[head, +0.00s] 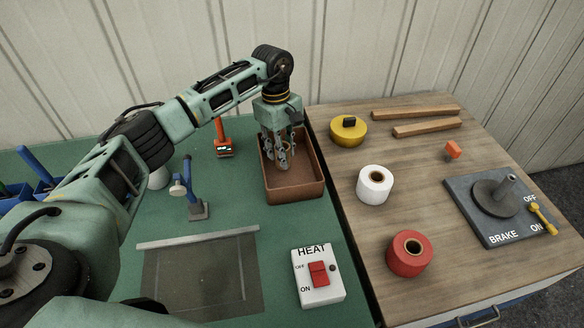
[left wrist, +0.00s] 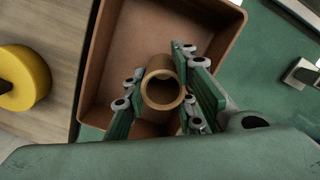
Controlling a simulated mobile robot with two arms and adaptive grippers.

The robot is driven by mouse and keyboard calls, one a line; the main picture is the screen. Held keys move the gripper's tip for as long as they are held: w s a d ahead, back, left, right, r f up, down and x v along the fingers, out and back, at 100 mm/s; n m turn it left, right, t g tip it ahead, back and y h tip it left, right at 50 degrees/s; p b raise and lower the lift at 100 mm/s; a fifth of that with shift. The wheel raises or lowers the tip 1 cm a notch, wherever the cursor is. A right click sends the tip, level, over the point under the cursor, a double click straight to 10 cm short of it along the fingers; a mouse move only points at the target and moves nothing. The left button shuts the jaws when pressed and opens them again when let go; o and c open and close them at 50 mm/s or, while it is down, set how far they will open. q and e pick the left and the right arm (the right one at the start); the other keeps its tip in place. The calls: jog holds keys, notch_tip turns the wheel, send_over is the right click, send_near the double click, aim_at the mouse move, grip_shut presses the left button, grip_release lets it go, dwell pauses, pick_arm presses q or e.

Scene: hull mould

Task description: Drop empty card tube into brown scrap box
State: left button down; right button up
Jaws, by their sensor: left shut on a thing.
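The brown scrap box (head: 296,189) stands at the right edge of the green table. My left gripper (head: 282,160) points down over the box. In the left wrist view its fingers (left wrist: 163,95) are shut on the card tube (left wrist: 163,83), a plain brown ring with an open, hollow middle. The tube is seen end-on, with the inside of the box (left wrist: 231,22) behind it. In the head view the fingers mostly hide the tube. I cannot tell how high the tube is above the box floor. My right gripper is not in view.
An orange-handled tool (head: 222,140) and a blue stand (head: 196,190) are left of the box. A HEAT switch box (head: 318,275) is in front. On the wooden table are a yellow roll (head: 348,131), a white roll (head: 374,185), a red roll (head: 409,254) and a BRAKE plate (head: 480,220).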

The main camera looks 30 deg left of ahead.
pick_arm(q)
jog(key=c, duration=1.9)
grip_release()
jog(key=o, duration=0.5)
jog(key=shift+o, duration=0.2)
jog(key=shift+r, duration=0.15)
notch_tip(320, 180, up, 12)
jog(key=a, duration=0.1)
jog(key=shift+w+f, duration=0.2)
jog(key=shift+w, duration=0.05)
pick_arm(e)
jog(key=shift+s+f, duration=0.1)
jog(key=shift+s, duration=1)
pick_arm(q)
jog(key=shift+a, duration=0.1)
